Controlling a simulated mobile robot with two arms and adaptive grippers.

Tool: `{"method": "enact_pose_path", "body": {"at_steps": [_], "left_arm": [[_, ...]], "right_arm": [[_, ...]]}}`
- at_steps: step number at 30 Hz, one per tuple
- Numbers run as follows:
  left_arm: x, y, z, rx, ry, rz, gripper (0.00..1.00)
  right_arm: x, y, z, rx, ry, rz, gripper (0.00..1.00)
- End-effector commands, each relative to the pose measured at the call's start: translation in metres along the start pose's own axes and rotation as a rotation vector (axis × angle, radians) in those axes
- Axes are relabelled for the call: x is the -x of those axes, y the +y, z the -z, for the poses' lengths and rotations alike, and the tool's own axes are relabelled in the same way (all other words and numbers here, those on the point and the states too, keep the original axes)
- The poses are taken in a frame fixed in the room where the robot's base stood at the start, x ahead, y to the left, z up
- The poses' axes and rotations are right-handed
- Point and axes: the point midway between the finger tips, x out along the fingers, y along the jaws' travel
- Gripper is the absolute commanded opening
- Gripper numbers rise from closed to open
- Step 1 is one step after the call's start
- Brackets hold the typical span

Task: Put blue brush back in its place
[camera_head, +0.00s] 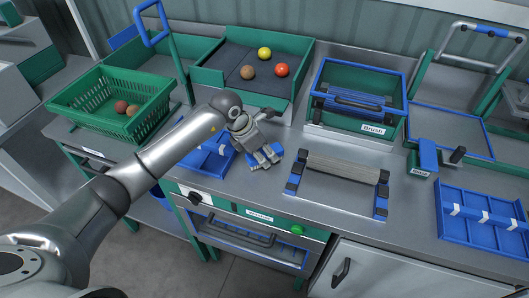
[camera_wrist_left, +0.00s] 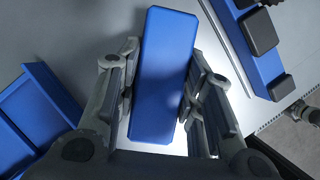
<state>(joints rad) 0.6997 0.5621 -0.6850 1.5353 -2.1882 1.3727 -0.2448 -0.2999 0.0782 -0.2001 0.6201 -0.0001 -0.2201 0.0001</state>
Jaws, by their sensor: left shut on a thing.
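The blue brush (camera_wrist_left: 163,75) shows as a plain blue block between the fingers in the left wrist view. My left gripper (camera_wrist_left: 164,88) is shut on it, with one finger on each long side. In the head view the left gripper (camera_head: 263,158) is over the counter, pointing down, and mostly hides the brush; bits of blue show beside the fingers. A blue-rimmed green box (camera_head: 331,72) labelled "Brush" (camera_head: 373,129) stands behind and to the right of the gripper, with a dark handle across its front. My right gripper is not in view.
A blue tray (camera_head: 215,165) lies left of the gripper. A grey-slatted frame with blue ends (camera_head: 341,168) stands to its right. A green tray (camera_head: 208,74) with several balls and a green basket (camera_head: 85,97) are behind left. Another blue tray (camera_head: 470,199) is far right.

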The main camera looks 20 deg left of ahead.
Motion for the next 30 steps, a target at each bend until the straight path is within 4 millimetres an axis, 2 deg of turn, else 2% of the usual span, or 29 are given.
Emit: {"method": "enact_pose_path", "body": {"at_steps": [9, 10, 15, 22, 25, 30], "left_arm": [[-0.0064, 0.0003, 0.0030, 0.000, 0.000, 0.000, 0.13], [-0.0053, 0.0002, 0.0024, 0.000, -0.001, 0.000, 0.39], [-0.0053, 0.0001, 0.0024, 0.000, 0.000, 0.000, 0.60], [-0.0054, 0.0000, 0.0024, 0.000, 0.000, 0.000, 0.60], [-0.0056, -0.0001, 0.0026, 0.000, 0.000, 0.000, 0.47], [-0.0056, -0.0001, 0.0025, 0.000, 0.000, 0.000, 0.46]], "right_arm": [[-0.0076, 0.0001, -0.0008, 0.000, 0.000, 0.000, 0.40], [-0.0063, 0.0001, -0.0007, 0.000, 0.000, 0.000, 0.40], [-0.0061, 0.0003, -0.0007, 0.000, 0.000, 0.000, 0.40], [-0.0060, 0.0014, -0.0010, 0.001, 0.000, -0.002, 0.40], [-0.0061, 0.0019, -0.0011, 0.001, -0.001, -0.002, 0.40], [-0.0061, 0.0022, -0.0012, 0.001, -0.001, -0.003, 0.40]]}}
